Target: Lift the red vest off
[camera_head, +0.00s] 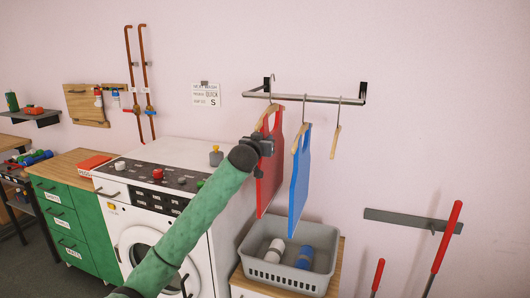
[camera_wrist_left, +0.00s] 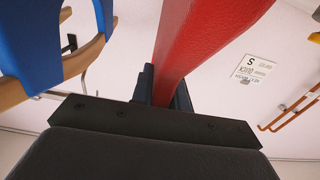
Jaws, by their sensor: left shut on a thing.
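The red vest (camera_head: 269,168) hangs on a wooden hanger (camera_head: 268,116) from the wall rail (camera_head: 318,98), at the rail's left end. My left gripper (camera_head: 266,146) is at the vest's left edge in the head view, shut on it. In the left wrist view the red vest (camera_wrist_left: 205,35) runs up from between the jaws (camera_wrist_left: 162,88). A blue vest (camera_head: 300,182) hangs just to the right of the red one, apart from my gripper. It also shows at the upper left of the left wrist view (camera_wrist_left: 45,35). My right gripper is not in view.
An empty hanger (camera_head: 336,130) hangs right of the blue vest. A grey basket (camera_head: 262,268) below holds a white and a blue bottle. A washing machine (camera_head: 185,160) stands left of it. Red-handled tools (camera_head: 447,238) stand at the right.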

